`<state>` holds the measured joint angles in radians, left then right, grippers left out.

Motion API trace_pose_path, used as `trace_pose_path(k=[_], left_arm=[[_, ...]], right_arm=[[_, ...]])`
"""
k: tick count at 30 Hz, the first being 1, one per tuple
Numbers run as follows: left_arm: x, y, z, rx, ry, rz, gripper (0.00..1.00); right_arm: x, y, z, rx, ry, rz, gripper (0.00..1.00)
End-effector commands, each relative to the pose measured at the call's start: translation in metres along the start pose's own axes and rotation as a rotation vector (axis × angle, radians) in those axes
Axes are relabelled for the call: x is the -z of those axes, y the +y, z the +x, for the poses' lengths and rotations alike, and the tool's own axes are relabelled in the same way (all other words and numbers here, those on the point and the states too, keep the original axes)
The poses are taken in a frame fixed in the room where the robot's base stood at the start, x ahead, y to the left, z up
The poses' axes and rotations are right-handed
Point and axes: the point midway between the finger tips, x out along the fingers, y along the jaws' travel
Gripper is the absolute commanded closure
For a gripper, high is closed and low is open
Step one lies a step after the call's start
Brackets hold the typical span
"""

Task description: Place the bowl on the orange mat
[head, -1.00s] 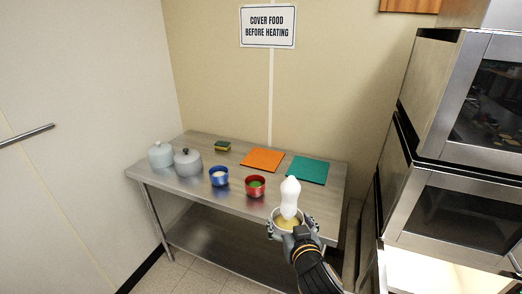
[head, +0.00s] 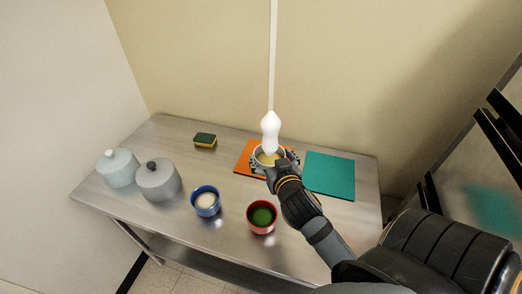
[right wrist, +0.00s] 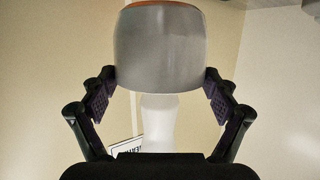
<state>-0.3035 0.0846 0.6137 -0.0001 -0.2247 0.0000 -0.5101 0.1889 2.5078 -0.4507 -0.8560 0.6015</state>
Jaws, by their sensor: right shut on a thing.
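A grey bowl with yellowish food (head: 267,160) is held by my right gripper (head: 275,162) over the orange mat (head: 245,158). The bowl and gripper hide part of the mat. I cannot tell whether the bowl touches the mat. My left gripper is not in view.
A teal mat (head: 335,175) lies right of the orange one. A red bowl (head: 262,217) and a blue bowl (head: 206,201) stand nearer the front. Two lidded pots (head: 158,180) stand at left, a sponge (head: 205,141) at the back. An oven (head: 505,130) is at right.

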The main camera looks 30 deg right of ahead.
Motion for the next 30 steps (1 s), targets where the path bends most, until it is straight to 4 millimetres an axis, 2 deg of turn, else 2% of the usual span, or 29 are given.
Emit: trace_pose_path(k=[1,5,6,7,14,15,19,25,30], left_arm=[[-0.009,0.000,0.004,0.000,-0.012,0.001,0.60],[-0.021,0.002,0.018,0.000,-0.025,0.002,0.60],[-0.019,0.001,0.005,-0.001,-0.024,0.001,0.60],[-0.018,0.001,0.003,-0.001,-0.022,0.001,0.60],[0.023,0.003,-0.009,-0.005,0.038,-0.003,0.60],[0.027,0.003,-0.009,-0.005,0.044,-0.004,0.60],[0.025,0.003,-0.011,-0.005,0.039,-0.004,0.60],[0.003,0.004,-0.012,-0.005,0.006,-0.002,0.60],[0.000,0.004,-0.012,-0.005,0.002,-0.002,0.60]], right_arm=[[-0.001,0.000,0.005,0.002,0.006,-0.003,0.62],[-0.005,0.002,0.029,0.001,0.011,-0.009,0.62],[0.000,0.003,0.036,-0.001,0.005,-0.006,0.62],[0.000,0.004,0.043,-0.002,0.004,-0.005,0.62],[-0.007,0.009,0.098,-0.002,0.002,0.000,0.62],[-0.015,0.009,0.106,-0.002,0.000,0.001,0.62],[-0.031,0.011,0.131,-0.001,0.001,0.000,0.62],[-0.046,0.012,0.153,0.000,0.003,0.000,0.62],[-0.049,0.012,0.156,0.001,0.004,-0.001,0.62]])
